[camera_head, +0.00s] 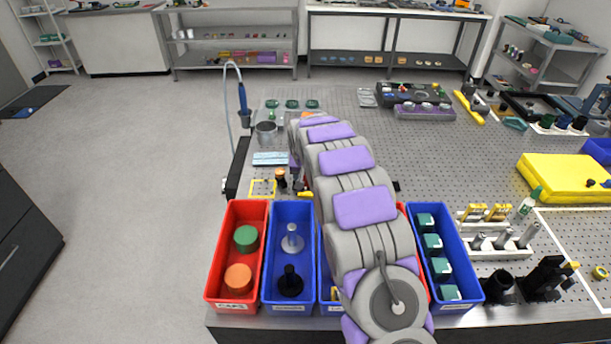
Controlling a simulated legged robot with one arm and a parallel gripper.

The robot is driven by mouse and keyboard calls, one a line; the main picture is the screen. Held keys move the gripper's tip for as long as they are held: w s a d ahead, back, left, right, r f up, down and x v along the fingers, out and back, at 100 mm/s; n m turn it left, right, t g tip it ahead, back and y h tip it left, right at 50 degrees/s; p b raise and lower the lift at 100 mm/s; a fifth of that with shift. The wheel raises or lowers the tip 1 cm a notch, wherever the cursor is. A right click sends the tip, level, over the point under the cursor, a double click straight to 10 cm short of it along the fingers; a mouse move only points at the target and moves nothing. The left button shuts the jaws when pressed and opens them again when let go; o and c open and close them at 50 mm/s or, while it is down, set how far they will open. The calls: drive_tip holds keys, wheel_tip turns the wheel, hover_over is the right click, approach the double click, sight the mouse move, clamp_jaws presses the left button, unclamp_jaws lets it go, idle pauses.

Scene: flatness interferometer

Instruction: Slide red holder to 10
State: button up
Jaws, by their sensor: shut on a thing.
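My arm reaches forward over the near side of the perforated table and hides much of the middle. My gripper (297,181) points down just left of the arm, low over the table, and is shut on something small. I take this as the red holder, mostly hidden by the arm. A scale or a mark for 10 cannot be read in this view. A dark bar end (237,168) shows at the table's left edge, and another dark piece (397,186) shows right of my arm.
A small dark and orange part (281,179) stands close left of my gripper, beside a yellow square outline (262,188). A red bin (213,262) and blue bins (268,262) line the near edge. A metal cup (266,134) stands farther back. A yellow case (560,177) lies right.

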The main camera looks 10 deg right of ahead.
drive_tip(key=d+p, duration=0.1)
drive_tip(key=d, duration=0.2)
drive_tip(key=s+d+p, duration=0.1)
drive_tip(key=d, duration=0.4)
drive_tip(key=shift+s+d+p, duration=0.3)
drive_tip(key=shift+s+p, duration=0.1)
clamp_jaws()
drive_tip(key=shift+f, duration=0.1)
drive_tip(key=o, duration=1.4)
unclamp_jaws()
drive_tip(key=shift+a, duration=0.15)
drive_tip(key=shift+c, duration=0.2)
drive_tip(key=p+v, duration=0.2)
drive_tip(key=v, duration=1.5)
drive_tip(key=shift+r+p, duration=0.25)
drive_tip(key=shift+p, duration=0.15)
